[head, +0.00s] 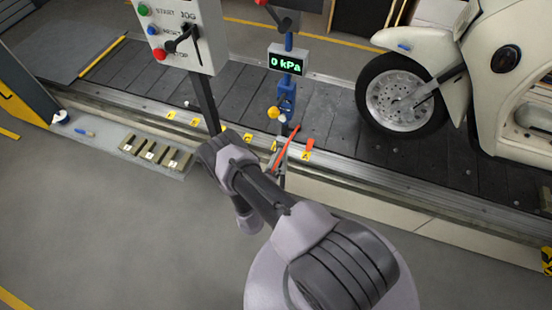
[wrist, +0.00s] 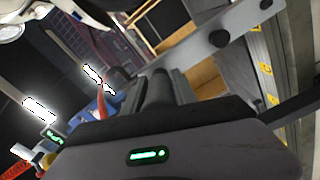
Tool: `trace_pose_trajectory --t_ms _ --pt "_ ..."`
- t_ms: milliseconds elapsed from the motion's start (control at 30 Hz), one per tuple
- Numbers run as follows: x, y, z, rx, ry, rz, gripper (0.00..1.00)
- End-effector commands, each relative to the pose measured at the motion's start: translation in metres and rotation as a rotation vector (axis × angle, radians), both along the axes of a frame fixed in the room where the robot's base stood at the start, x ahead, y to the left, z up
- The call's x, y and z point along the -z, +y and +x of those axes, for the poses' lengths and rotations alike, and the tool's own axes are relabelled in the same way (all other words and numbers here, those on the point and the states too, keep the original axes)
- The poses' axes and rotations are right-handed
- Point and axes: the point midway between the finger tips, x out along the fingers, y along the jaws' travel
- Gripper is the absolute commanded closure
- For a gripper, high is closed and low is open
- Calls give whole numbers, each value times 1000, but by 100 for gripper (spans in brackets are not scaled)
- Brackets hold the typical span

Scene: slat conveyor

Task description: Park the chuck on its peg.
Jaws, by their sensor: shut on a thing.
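My gripper (head: 279,172) is low in front of the conveyor edge, just below the blue air post. In the wrist view my gripper (wrist: 162,88) is shut on a dark cylindrical piece (wrist: 158,90), which I take for the chuck. In the head view the chuck is hidden or too small to tell. An orange-red hose (head: 287,143) runs up from beside my gripper; it also shows in the wrist view (wrist: 101,104). The blue post fixture (head: 287,96) carries a yellow knob (head: 273,113) and a "0 kPa" display (head: 287,61). I cannot make out the peg itself.
A control box (head: 180,33) on a dark post stands left of the blue post. A white scooter (head: 505,65) stands on the slat conveyor (head: 240,98) at right. Small numbered blocks (head: 152,152) lie at left. The grey floor in front at left is clear.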

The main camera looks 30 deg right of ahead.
Motion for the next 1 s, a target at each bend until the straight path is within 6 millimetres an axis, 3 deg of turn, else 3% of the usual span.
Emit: trace_pose_trajectory --t_ms 300,333,467,800,1000 --pt "0 -3 3 -1 0 0 100" --pt "0 -4 3 -1 0 0 65" --pt "0 -4 3 -1 0 0 41" --pt "0 -1 1 -1 1 0 41" --pt "-3 30 -21 -7 3 -1 41"
